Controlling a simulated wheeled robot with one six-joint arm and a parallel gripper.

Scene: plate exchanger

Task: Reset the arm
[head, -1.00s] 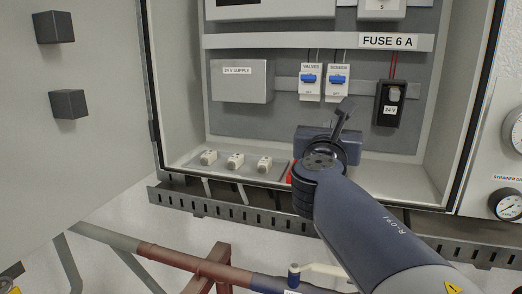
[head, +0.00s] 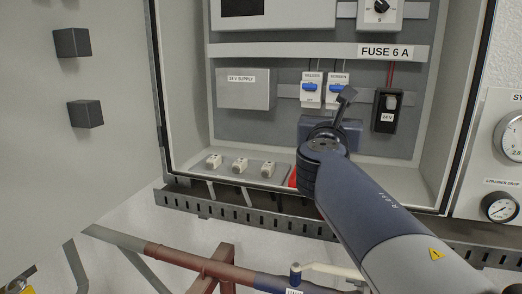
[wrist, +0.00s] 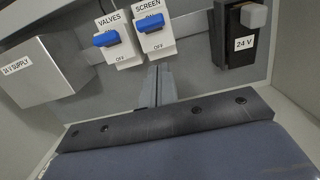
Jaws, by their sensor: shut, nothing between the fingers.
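My gripper (head: 346,96) is in front of the lower part of the open cabinet, just below and right of the SCREEN breaker in the head view. Its fingers are shut and empty. They also show in the wrist view (wrist: 158,72), pointing up just below the SCREEN breaker. The VALVES breaker (head: 311,92) and SCREEN breaker (head: 336,80) have blue levers. In the wrist view the VALVES lever (wrist: 112,37) and SCREEN lever (wrist: 151,23) sit above their OFF marks. Whether the fingers touch anything cannot be told.
A black 24 V fuse holder (head: 387,113) with a grey knob is right of my gripper. A grey 24 V supply box (head: 246,89) is at left. Three pale fittings (head: 240,166) line the cabinet floor. The open door (head: 100,160) stands left; gauges (head: 500,207) are right.

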